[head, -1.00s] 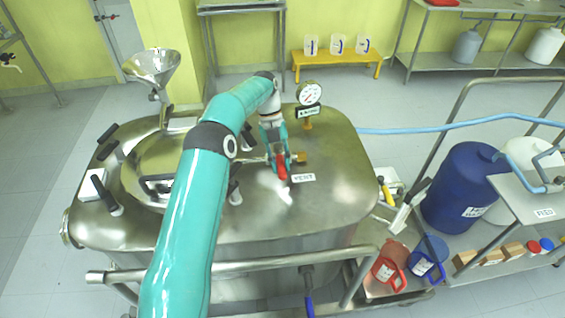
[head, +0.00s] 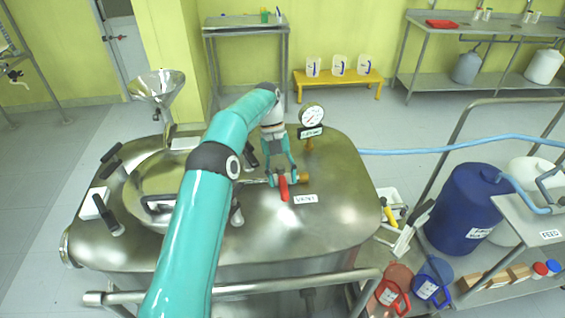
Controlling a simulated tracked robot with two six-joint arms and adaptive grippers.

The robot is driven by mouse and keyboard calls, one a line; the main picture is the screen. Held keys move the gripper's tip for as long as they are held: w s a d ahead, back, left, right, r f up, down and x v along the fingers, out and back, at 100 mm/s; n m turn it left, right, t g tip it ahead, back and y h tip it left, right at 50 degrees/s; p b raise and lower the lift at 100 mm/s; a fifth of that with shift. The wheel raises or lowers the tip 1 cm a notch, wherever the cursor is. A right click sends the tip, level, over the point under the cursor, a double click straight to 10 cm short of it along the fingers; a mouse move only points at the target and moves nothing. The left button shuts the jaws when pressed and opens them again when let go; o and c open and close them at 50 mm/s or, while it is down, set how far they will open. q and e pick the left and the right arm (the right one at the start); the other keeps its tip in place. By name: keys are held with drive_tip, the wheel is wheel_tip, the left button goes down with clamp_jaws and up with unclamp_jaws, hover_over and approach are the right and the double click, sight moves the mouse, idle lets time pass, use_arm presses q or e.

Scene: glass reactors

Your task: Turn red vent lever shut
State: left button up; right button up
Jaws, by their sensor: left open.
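The red vent lever (head: 284,190) is on top of the steel reactor vessel (head: 335,190), beside the white VENT label (head: 306,198). It points toward the front of the vessel. A brass fitting (head: 304,177) sits just right of it. My left gripper (head: 283,180) is open and points down over the valve, its fingers at the upper end of the lever. Whether they touch it I cannot tell. The fingers partly hide the valve body. My right gripper is not in view.
A pressure gauge (head: 312,115) stands just behind the gripper. A steel funnel (head: 157,86) and black-handled clamps (head: 112,152) are on the left of the lid. A steel rail (head: 240,287) runs along the front. A blue drum (head: 462,212) stands at the right.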

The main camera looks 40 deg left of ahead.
sight(282, 184)
use_arm(q)
wheel_tip(282, 184, up, 7)
idle(0.3)
drive_tip(key=shift+f, duration=0.1)
idle(0.4)
